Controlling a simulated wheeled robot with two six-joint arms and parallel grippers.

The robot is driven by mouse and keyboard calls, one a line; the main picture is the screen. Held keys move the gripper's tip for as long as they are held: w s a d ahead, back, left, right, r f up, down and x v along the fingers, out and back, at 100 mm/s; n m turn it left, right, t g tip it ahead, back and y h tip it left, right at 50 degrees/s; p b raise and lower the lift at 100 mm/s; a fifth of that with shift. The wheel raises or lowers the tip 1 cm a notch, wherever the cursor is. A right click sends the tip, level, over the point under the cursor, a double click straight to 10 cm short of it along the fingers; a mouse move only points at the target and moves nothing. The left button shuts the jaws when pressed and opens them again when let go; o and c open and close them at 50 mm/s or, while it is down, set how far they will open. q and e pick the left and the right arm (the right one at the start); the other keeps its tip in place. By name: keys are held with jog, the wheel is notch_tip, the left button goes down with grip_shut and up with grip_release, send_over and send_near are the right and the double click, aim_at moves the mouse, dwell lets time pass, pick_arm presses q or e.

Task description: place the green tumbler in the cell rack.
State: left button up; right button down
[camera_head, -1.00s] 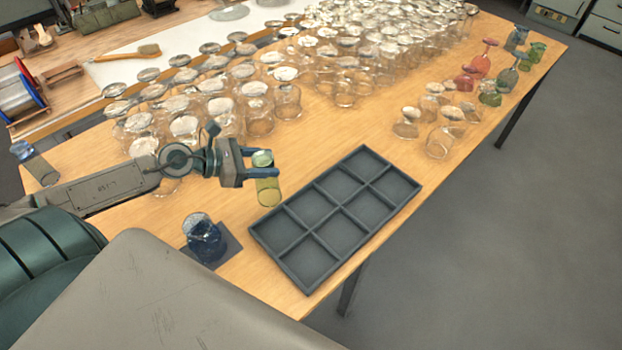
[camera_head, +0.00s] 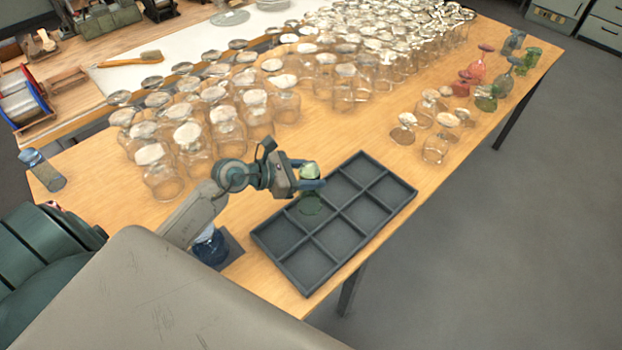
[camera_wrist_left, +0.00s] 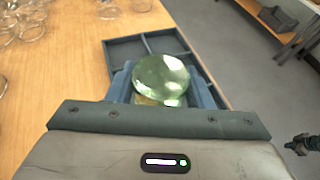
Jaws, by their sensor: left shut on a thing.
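The green tumbler (camera_head: 310,202) is between the fingers of my left gripper (camera_head: 308,186), which is shut on it. It is upright or nearly so. It also shows in the left wrist view (camera_wrist_left: 161,80), seen from above between the two blue fingers. The cell rack (camera_head: 290,272) is a dark grey tray with several square cells, lying on the table. In the head view the tumbler overlaps the rack's left-back part; its height over the rack is hard to tell.
A blue glass (camera_head: 211,247) on a dark square mat (camera_head: 234,250) stands left of the rack, partly behind my arm. Many clear glasses (camera_head: 190,150) crowd the table behind. Red and green glasses (camera_head: 486,98) stand at the far right. The table's front edge runs close by the rack.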

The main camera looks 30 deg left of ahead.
pick_arm(q)
jog(key=shift+w+d+f, duration=0.1)
jog(key=shift+d+f, duration=0.1)
jog(key=shift+f, duration=0.15)
notch_tip(320, 180, down, 3)
jog(key=shift+r+p, duration=0.1)
jog(key=shift+p, duration=0.5)
jog(key=o, duration=1.2)
